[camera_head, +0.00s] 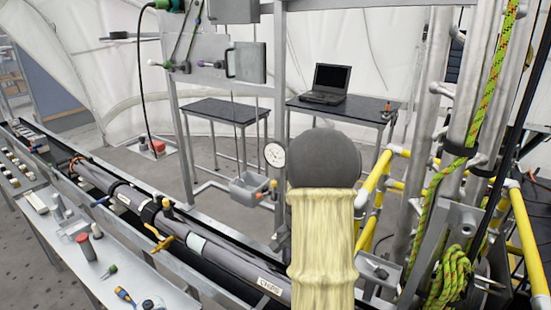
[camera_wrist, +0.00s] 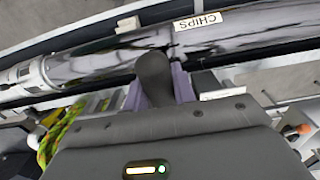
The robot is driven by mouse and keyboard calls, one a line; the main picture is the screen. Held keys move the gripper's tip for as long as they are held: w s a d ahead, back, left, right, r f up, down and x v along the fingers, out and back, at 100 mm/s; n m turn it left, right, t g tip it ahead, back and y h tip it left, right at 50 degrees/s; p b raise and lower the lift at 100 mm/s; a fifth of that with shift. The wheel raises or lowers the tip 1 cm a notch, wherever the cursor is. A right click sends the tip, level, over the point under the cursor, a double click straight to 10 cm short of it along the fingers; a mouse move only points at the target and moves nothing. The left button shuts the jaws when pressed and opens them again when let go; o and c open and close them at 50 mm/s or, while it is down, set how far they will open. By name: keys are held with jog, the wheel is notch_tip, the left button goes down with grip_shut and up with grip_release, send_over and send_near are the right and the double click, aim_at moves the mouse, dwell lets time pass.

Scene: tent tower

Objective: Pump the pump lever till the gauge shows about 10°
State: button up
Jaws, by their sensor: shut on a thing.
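The gauge (camera_head: 275,155) is a small white round dial on the metal frame in the head view, just left of my arm. Its needle is too small to read. In the wrist view my gripper (camera_wrist: 155,88) is shut on a dark, rounded handle (camera_wrist: 154,70), which I take to be the pump lever. The handle stands between the two pale purple fingers. The rest of the lever is hidden. In the head view my arm, with its yellowish sleeve and dark grey joint, covers the gripper and the lever.
A long grey pipe labelled CHIPS (camera_head: 270,287) runs along a trough, and passes close beyond the fingers in the wrist view (camera_wrist: 210,38). A side bench (camera_head: 140,270) holds small tools. Yellow railings (camera_head: 372,190) and a green rope (camera_head: 450,275) stand right. A laptop (camera_head: 328,82) is behind.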

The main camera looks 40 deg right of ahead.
jog(key=shift+s+a+f+b, duration=0.1)
jog(key=shift+f+b, duration=0.95)
jog(key=shift+f, duration=0.7)
jog(key=shift+s+a+f+b, duration=0.1)
jog(key=shift+f+b, duration=0.95)
jog(key=shift+f, duration=0.65)
jog(key=shift+w+d+r+p, duration=0.1)
jog(key=shift+d+r+p, duration=0.05)
jog(key=shift+r+p, duration=1.25)
jog(key=shift+w+d+r+p, duration=0.1)
jog(key=shift+r+p, duration=0.95)
jog(key=shift+r, duration=0.65)
jog(key=shift+r, duration=0.1)
jog(key=shift+w+d+r+p, duration=0.1)
jog(key=shift+d+r+p, duration=0.15)
jog(key=shift+r+p, duration=0.45)
jog(key=shift+w+d+r+p, duration=0.15)
jog(key=shift+d+r+p, duration=0.1)
jog(key=shift+r+p, duration=0.45)
jog(key=shift+w+d+r+p, duration=0.1)
jog(key=shift+d+r+p, duration=0.15)
jog(key=shift+r+p, duration=0.45)
jog(key=shift+f, duration=0.1)
